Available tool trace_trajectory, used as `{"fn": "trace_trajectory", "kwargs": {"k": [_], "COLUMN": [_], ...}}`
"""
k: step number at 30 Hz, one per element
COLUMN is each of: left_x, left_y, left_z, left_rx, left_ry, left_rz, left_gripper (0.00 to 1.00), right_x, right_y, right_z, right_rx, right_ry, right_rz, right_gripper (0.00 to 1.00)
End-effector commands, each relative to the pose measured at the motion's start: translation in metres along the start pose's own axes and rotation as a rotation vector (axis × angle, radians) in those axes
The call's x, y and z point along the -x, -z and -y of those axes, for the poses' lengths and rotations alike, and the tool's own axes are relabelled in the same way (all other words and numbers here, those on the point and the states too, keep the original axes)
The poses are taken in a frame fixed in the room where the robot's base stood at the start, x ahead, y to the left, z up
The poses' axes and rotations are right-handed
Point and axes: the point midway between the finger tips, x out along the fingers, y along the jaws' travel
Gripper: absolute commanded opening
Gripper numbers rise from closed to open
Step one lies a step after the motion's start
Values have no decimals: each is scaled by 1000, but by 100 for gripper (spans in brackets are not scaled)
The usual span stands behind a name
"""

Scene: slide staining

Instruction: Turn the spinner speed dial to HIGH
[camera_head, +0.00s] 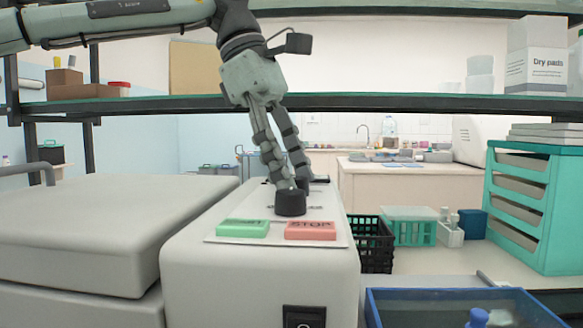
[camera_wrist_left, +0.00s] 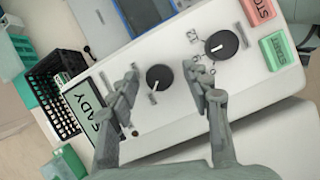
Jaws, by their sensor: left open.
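The spinner's sloped white panel (camera_head: 250,208) carries two black dials. The near dial (camera_head: 290,203) sits behind the green START and red STOP buttons; in the left wrist view it is the right-hand dial (camera_wrist_left: 222,45), with small marks around it. The other dial (camera_wrist_left: 160,77) is nearer the display reading READY (camera_wrist_left: 90,112); in the head view it is largely hidden behind the fingers. Which dial sets speed is not legible. My left gripper (camera_head: 296,186) points down at the panel, open and empty. In the wrist view its fingertips (camera_wrist_left: 161,72) appear on either side of the display-side dial; contact cannot be told.
The green START button (camera_head: 243,229) and red STOP button (camera_head: 310,230) lie at the panel's front. A grey lidded unit (camera_head: 100,225) stands left. A black basket (camera_head: 371,245) and a blue tray (camera_head: 460,295) are right. A shelf edge (camera_head: 400,104) crosses behind my arm.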

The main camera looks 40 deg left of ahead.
Motion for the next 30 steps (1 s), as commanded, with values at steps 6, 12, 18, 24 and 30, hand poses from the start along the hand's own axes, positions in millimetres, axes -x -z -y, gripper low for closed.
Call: {"fn": "trace_trajectory", "kwargs": {"k": [6, 12, 18, 24, 30], "left_x": [0, 0, 0, 0, 0], "left_y": [0, 0, 0, 0, 0], "left_z": [0, 0, 0, -1, -2], "left_rx": [0, 0, -1, -30, -122], "left_ry": [0, 0, 0, 12, 51], "left_rz": [0, 0, 0, 2, 7], "left_gripper": [38, 13, 0, 0, 0], "right_x": [0, 0, 0, 0, 0], "right_y": [1, 0, 0, 0, 0], "right_z": [0, 0, 0, 0, 0], "right_rx": [0, 0, 0, 0, 0], "right_ry": [0, 0, 0, 0, 0], "right_rz": [-1, -1, 0, 0, 0], "right_gripper": [0, 0, 0, 0, 0]}}
